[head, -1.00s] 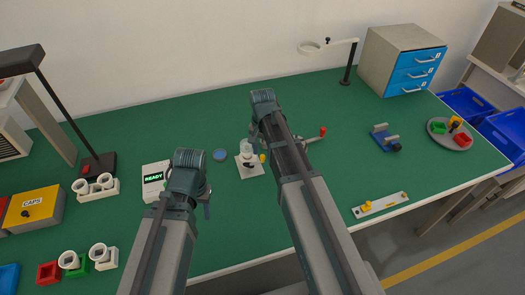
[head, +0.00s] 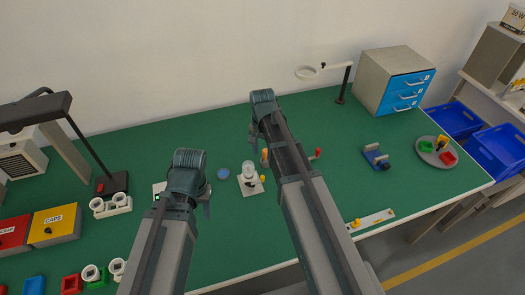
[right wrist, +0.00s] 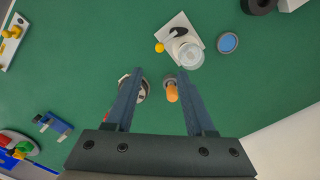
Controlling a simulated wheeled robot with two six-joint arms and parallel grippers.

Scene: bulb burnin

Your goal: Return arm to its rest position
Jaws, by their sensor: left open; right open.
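My left gripper (head: 205,207) is over the front of the table and looks empty. It hides most of the white box (head: 159,187) behind it. My right gripper (head: 254,138) is raised over the middle of the table, and its arm runs back towards me. In the right wrist view its two fingers (right wrist: 160,78) are apart, with nothing held between them. Past the fingertips, an orange-handled piece (right wrist: 172,93) and a round-ended piece partly behind the left finger show against the green table. A clear bulb (head: 249,168) stands on a white base plate (head: 251,187).
A desk lamp (head: 36,112) and red and yellow bins (head: 54,225) stand at left. A blue disc (head: 225,174) lies by the bulb. A drawer cabinet (head: 395,80), ring stand (head: 342,85) and round grey tray (head: 436,152) are at right.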

